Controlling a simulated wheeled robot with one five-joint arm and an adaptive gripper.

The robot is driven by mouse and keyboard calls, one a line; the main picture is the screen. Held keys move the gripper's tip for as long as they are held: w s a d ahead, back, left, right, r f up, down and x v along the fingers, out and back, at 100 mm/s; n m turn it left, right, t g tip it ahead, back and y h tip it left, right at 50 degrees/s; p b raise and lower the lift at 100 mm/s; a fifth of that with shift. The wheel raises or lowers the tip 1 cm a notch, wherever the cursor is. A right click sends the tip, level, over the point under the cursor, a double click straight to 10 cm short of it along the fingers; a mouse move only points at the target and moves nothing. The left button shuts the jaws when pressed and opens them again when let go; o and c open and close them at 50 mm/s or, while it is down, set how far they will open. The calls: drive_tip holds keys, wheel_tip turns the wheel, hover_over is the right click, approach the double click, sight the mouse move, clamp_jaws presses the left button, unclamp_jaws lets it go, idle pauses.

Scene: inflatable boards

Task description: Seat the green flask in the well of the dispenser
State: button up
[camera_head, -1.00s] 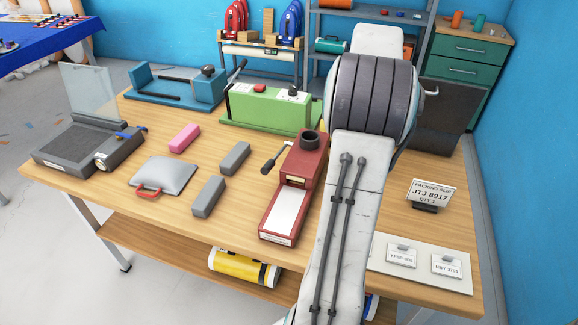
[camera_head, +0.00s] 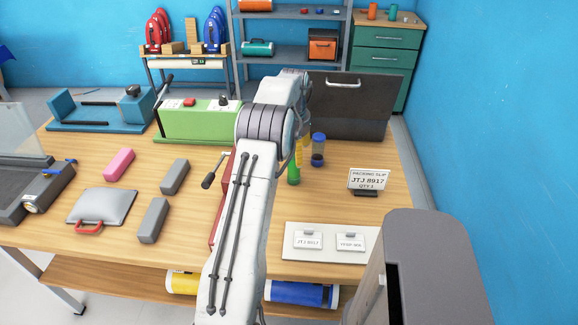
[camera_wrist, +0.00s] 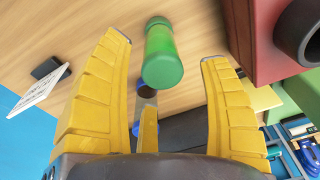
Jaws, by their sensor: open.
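The green flask (camera_wrist: 163,60) lies between and beyond the tips of my gripper's yellow fingers (camera_wrist: 166,48) in the wrist view. The fingers are spread, with gaps on both sides of it. In the head view the green flask (camera_head: 293,172) stands on the table just right of my arm, which hides part of it and most of my gripper. The red dispenser (camera_wrist: 270,45) is at the upper right of the wrist view, with its dark round well (camera_wrist: 309,40) cut by the frame edge. In the head view only a red edge (camera_head: 217,215) shows beside my arm.
A blue-capped flask (camera_head: 318,150) stands close right of the green one. A dark panel (camera_head: 362,105) is behind them. The packing-slip sign (camera_head: 368,180) and a card tray (camera_head: 325,256) are to the right. A green machine (camera_head: 195,122) is left of my arm.

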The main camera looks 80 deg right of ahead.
sight(294, 168)
drive_tip(key=shift+d+f+p, duration=0.25)
drive_tip(key=shift+f+p, duration=0.95)
drive_tip(key=shift+p, duration=0.75)
drive_tip(key=shift+d+f+p, duration=0.15)
drive_tip(key=shift+f+p, duration=1.05)
drive_tip(key=shift+f, duration=0.2)
drive_tip(key=c, duration=1.4)
drive_tip(key=shift+o, duration=0.2)
drive_tip(key=shift+r, duration=0.15)
